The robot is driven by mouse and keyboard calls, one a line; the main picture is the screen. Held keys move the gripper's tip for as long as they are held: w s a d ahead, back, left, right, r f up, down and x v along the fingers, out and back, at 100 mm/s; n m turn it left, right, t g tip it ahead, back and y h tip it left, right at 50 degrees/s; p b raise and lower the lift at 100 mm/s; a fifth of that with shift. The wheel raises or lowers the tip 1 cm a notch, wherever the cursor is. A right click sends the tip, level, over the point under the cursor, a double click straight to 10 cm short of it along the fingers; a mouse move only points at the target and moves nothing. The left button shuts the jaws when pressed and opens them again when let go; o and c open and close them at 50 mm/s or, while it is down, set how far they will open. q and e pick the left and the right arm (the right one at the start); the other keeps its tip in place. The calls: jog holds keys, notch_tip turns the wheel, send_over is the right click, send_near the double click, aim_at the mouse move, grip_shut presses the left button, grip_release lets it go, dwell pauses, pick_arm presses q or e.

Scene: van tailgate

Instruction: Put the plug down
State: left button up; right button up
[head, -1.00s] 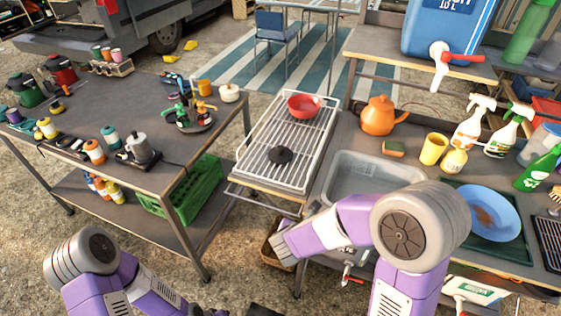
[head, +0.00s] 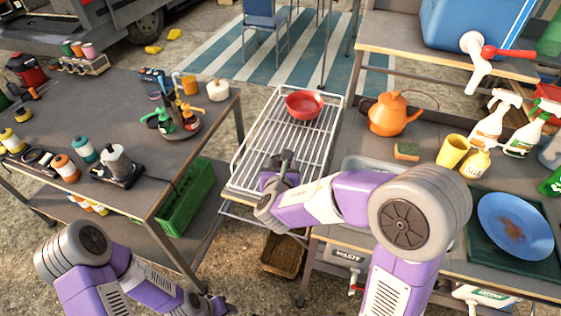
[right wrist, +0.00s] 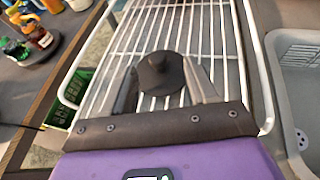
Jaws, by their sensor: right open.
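The plug (right wrist: 160,75) is a black round disc with a knob on top. It lies on the white wire rack (right wrist: 152,20) in the right wrist view. My right gripper (right wrist: 161,88) is open, with one finger on each side of the plug; I cannot tell whether they touch it. In the head view my right gripper (head: 283,163) is over the near part of the rack and mostly hides the plug. My left gripper (head: 215,304) is low at the bottom edge of the head view, and its jaws cannot be made out.
A red bowl (head: 304,104) sits at the rack's far end. The grey sink basin (right wrist: 300,90) is right of the rack, with an orange kettle (head: 393,116) and sponge (head: 406,151) behind it. A cluttered workbench (head: 150,190) stands left. The rack's middle is clear.

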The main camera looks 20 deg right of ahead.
jog(key=b+x, duration=0.1)
jog(key=x, duration=0.3)
jog(key=shift+w+a+f, duration=0.1)
jog(key=shift+w, duration=0.2)
jog(key=shift+c, duration=0.3)
grip_shut()
